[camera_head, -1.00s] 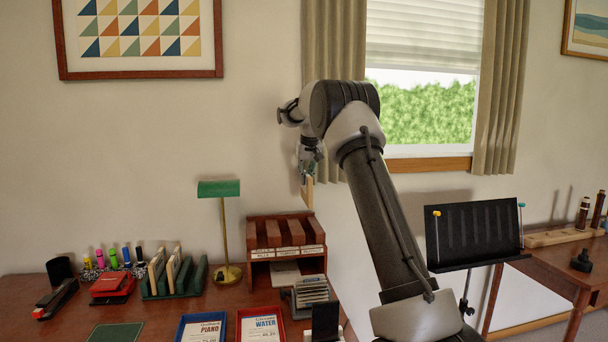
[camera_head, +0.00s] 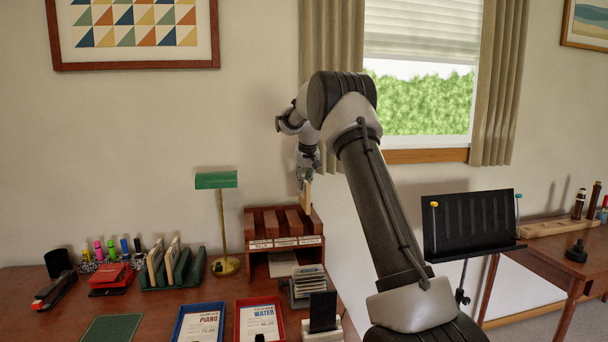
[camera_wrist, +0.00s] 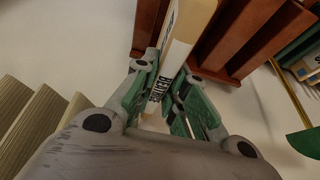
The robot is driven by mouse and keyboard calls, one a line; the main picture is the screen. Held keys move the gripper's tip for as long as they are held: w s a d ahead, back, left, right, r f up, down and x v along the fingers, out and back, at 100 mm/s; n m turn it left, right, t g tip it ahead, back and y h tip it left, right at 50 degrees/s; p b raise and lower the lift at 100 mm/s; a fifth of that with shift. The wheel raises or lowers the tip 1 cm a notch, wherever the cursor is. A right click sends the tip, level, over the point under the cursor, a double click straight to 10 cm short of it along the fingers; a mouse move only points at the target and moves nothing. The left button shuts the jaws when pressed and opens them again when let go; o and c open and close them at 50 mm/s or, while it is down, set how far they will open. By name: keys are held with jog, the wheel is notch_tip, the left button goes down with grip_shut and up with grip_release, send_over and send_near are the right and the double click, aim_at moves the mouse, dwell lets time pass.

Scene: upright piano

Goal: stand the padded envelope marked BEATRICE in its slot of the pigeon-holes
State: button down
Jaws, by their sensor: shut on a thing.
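My gripper (camera_head: 305,176) is shut on the padded envelope (camera_head: 306,197), a thin tan packet held upright. In the wrist view the envelope (camera_wrist: 183,38) stands between the green fingers (camera_wrist: 162,100), with partly hidden black lettering on its edge. The red-brown wooden pigeon-holes (camera_head: 252,259) stand on the desk below, with several slots and white labels (camera_head: 285,242) along the front. The envelope is at the rack's right end, its lower part near the top of the slots. I cannot tell whether it is inside a slot. In the wrist view the rack's dividers (camera_wrist: 262,40) are beside the envelope.
A green desk lamp (camera_head: 217,181) stands left of the rack. In front are a card holder (camera_head: 306,286), a blue tray (camera_head: 182,331) and a red tray (camera_head: 244,305). A green file rack (camera_head: 196,270) stands left. The wall is close behind; a curtain (camera_head: 335,90) hangs right.

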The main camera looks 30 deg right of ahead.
aim_at(306, 181)
jog(key=shift+f, duration=4.1)
jog(key=c, duration=1.4)
grip_release()
jog(key=shift+o, duration=0.2)
jog(key=v, duration=1.2)
